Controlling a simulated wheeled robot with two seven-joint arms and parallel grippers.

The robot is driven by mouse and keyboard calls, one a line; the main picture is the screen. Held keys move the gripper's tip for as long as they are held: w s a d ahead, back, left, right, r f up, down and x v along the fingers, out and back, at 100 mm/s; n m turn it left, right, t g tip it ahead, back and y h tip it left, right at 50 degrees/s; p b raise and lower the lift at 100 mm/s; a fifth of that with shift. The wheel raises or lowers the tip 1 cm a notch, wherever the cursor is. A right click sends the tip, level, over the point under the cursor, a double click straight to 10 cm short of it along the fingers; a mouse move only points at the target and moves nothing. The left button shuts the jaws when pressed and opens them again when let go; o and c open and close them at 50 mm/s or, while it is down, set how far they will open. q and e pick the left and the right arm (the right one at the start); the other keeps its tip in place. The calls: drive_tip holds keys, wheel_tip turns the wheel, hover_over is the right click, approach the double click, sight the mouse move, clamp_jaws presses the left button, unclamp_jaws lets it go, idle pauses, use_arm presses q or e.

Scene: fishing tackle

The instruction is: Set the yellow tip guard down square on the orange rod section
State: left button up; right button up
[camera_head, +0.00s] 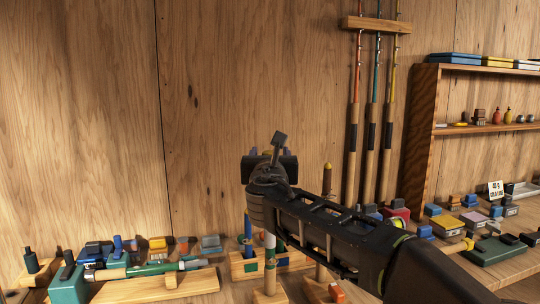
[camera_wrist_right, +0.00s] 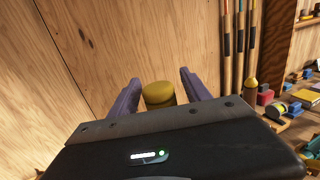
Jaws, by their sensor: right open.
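A yellow tip guard (camera_wrist_right: 158,93) shows in the right wrist view as a rounded cap between the two purple fingers of my right gripper (camera_wrist_right: 153,88). The fingers are open, with a gap visible on the left side of the cap. In the head view my right gripper (camera_head: 270,153) is above a row of upright rod sections, and its dark body hides most of the guard. I cannot make out the orange rod section beneath it, or whether the guard sits square on it. My left gripper is not in view.
An upright post with an ochre tip (camera_head: 328,178) stands just right of my gripper. A wooden stand (camera_head: 240,270) holds upright pieces below. A green rod (camera_head: 155,268) lies on a cradle at left. Small boxes (camera_head: 470,219) crowd the right; several long rods (camera_head: 371,130) hang behind.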

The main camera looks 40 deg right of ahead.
drive_tip(key=b+v, duration=0.1)
drive_tip(key=v, duration=0.6)
drive_tip(key=shift+s+a, duration=0.3)
drive_tip(key=shift+s, duration=0.05)
idle(0.8)
